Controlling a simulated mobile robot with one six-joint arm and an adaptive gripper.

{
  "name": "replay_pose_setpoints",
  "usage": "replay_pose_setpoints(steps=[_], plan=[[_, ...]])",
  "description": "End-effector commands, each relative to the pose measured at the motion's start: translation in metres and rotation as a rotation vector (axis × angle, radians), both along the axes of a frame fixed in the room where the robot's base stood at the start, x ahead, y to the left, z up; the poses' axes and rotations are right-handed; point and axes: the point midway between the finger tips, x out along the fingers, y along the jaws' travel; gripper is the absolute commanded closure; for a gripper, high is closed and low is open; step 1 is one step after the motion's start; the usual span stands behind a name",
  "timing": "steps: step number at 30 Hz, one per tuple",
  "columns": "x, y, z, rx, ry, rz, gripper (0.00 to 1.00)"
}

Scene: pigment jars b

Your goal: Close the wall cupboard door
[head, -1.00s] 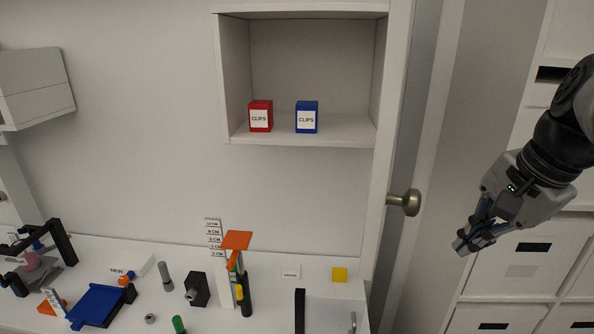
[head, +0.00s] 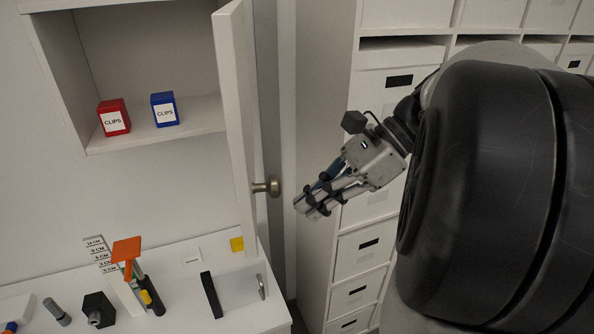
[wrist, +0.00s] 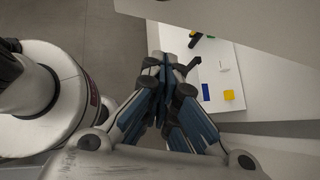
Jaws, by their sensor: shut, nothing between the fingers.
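The wall cupboard (head: 190,137) is open in the head view, with a red clips box (head: 113,117) and a blue clips box (head: 164,110) on its shelf. Its white door (head: 236,110) stands swung out at the cupboard's right side, seen nearly edge-on. A round metal knob (head: 273,186) is on the door's right-hand face. My gripper (head: 306,209) is shut and empty, to the right of the knob and slightly lower, apart from it. In the wrist view my closed fingers (wrist: 168,75) point away, and a pale panel, perhaps the door (wrist: 240,30), crosses the top right.
Drawer units (head: 362,262) stand behind my arm. The wrist view shows open floor (wrist: 100,30) at upper left.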

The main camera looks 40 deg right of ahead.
Motion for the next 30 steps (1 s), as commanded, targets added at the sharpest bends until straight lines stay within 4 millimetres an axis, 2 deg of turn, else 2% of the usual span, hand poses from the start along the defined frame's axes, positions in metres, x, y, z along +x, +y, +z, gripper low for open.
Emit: replay_pose_setpoints(steps=[3,10,30], plan=[[0.009,0.017,-0.017,0.002,0.001,0.004,1.0],[0.025,0.043,-0.015,-0.001,0.0,0.003,1.0],[0.033,0.057,-0.015,-0.001,0.0,-0.015,1.0]])
